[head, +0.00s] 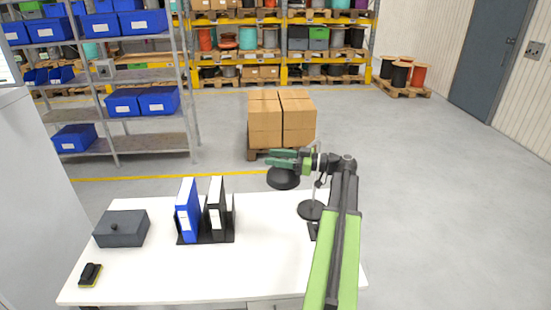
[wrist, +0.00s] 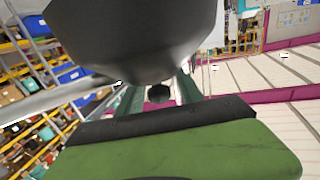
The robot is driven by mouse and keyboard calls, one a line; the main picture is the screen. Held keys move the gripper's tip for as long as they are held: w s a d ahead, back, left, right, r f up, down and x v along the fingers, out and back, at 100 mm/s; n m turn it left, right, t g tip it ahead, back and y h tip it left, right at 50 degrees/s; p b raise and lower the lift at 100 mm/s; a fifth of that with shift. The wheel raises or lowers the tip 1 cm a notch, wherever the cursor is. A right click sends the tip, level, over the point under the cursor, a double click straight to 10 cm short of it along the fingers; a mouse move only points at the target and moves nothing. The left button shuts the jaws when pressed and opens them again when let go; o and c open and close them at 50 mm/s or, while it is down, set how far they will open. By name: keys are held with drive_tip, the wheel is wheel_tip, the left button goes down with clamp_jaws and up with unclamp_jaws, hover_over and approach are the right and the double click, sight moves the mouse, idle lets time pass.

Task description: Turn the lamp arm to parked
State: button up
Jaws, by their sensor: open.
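The desk lamp has a black shade (head: 283,179), a thin grey pole and a round black base (head: 310,210) at the right of the white table. My gripper (head: 282,157), with green fingers, is at the height of the shade and just above it in the head view. Its fingers hide most of the lamp arm. In the wrist view the dark shade (wrist: 135,35) fills the top, close in front of my open gripper (wrist: 158,92). A grey tube (wrist: 50,101) runs to the left there. I cannot tell whether the fingers touch the lamp.
The white table (head: 265,260) holds a blue binder (head: 187,210) and a black one (head: 215,208) in a rack, a dark grey box (head: 121,229) and a brush (head: 90,274). A pallet of cartons (head: 281,120) stands on the floor beyond the table.

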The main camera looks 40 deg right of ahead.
clamp_jaws()
idle(0.3)
idle(1.2)
